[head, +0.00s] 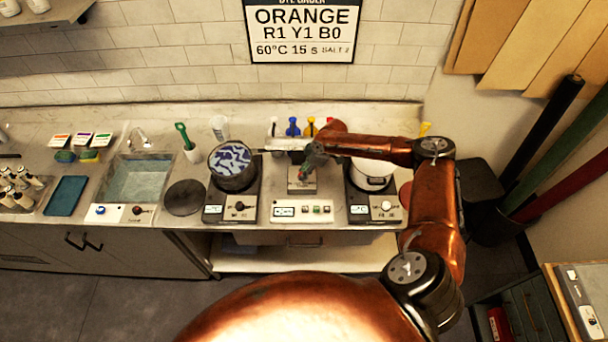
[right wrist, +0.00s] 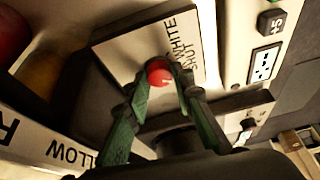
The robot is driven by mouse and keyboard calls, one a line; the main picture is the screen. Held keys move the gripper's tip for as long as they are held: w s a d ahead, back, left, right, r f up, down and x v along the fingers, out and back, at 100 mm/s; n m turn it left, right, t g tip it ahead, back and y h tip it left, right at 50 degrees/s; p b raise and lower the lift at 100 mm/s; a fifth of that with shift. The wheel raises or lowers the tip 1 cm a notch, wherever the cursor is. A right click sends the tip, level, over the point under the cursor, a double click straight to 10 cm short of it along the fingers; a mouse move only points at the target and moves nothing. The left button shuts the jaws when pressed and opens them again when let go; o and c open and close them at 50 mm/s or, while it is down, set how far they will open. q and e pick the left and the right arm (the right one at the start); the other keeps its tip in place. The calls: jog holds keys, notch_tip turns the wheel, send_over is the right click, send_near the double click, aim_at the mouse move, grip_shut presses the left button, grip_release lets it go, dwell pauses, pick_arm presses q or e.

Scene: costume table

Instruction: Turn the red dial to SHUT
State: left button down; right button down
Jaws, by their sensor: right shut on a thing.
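The red dial (right wrist: 160,73) sits on a pale plate (right wrist: 128,48) lettered WHITE and SHUT in the right wrist view. My right gripper (right wrist: 163,84) has its green fingers closed on opposite sides of the dial. A small light mark shows on the dial, but I cannot tell which word it points to. In the head view my right gripper (head: 307,168) reaches down to the small plate (head: 301,188) between the two hot plates. The dial is mostly hidden there by the gripper. My left gripper does not show.
A pot with blue-and-white contents (head: 232,160) stands left of the plate, a white pot (head: 372,178) right of it. A control panel (head: 302,210) with buttons lies in front. Several coloured-top bottles (head: 293,127) stand behind. A sink (head: 138,180) is further left.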

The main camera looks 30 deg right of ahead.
jog(key=shift+w+d+f+n+g+b, duration=0.1)
jog(key=shift+n+g+b, duration=0.15)
jog(key=shift+n+b, duration=0.55)
jog(key=shift+d+f+n+g+b, duration=0.1)
jog(key=shift+n+g+b, duration=0.15)
jog(key=shift+n+b, duration=0.5)
jog(key=shift+r+n+g+y+b, duration=0.1)
jog(key=shift+n+g+y+b, duration=0.2)
jog(key=shift+n+b, duration=0.4)
jog(key=shift+w+n, duration=0.1)
jog(key=shift+n, duration=0.35)
jog(key=c, duration=1.8)
grip_release()
jog(key=shift+o, duration=0.6)
jog(key=shift+r, duration=0.1)
jog(key=w+v, duration=0.1)
jog(key=v, duration=1)
jog(key=shift+s+d+r, duration=0.2)
jog(key=shift+s+r, duration=0.2)
jog(key=shift+s, duration=0.05)
